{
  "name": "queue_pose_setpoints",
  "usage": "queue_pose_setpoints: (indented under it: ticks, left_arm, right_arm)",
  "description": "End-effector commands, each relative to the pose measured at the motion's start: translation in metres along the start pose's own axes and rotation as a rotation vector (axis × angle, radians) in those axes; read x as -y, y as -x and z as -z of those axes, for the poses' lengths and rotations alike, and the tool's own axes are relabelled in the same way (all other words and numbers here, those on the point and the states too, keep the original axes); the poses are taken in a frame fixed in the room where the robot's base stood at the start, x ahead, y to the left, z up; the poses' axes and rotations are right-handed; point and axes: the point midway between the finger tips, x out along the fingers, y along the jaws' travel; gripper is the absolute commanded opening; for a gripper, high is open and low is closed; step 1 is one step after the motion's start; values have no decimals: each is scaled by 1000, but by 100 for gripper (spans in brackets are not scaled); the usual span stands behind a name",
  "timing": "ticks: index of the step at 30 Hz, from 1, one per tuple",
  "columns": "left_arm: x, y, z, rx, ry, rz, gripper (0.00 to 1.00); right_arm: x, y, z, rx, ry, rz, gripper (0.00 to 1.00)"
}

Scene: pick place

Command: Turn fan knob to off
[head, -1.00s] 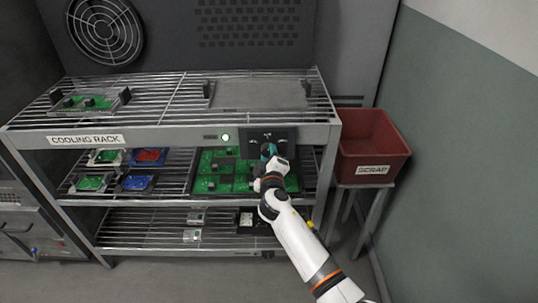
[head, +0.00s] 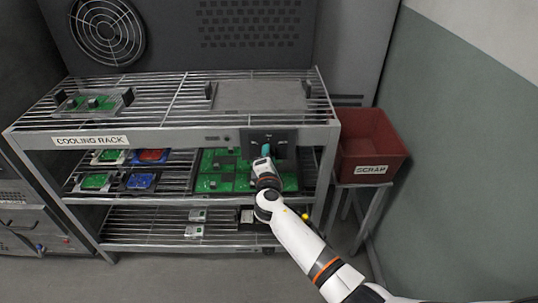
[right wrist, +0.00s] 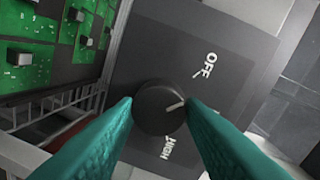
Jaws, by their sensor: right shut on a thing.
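The fan knob (right wrist: 152,112) is a round black dial with a white pointer line, on a dark control panel (right wrist: 235,60). In the right wrist view its pointer aims right and slightly up, below the direction of the OFF label (right wrist: 208,65). My right gripper (right wrist: 160,112) is shut on the knob, a teal finger on each side. In the head view the right gripper (head: 266,150) is at the panel (head: 284,138) on the rack's front rail and hides the knob. The indicator light (head: 227,138) beside the panel looks dark. My left gripper is out of view.
The cooling rack (head: 160,137) holds green, red and blue boards on its shelves. A red scrap bin (head: 370,155) stands at the right. The floor in front is clear.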

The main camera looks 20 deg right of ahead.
Motion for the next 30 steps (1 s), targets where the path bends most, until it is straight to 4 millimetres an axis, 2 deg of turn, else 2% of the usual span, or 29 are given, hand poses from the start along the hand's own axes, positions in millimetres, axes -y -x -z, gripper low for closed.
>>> queue_pose_setpoints:
  ticks: [12, 29, 30]
  left_arm:
    - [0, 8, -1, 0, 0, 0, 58]
    - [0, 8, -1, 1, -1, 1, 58]
    - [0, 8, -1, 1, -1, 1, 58]
  right_arm:
    - [-1, 1, -1, -14, 198, -4, 13]
    - [-2, 1, -2, -16, 228, -4, 13]
    - [-2, 1, -2, -16, 228, -4, 39]
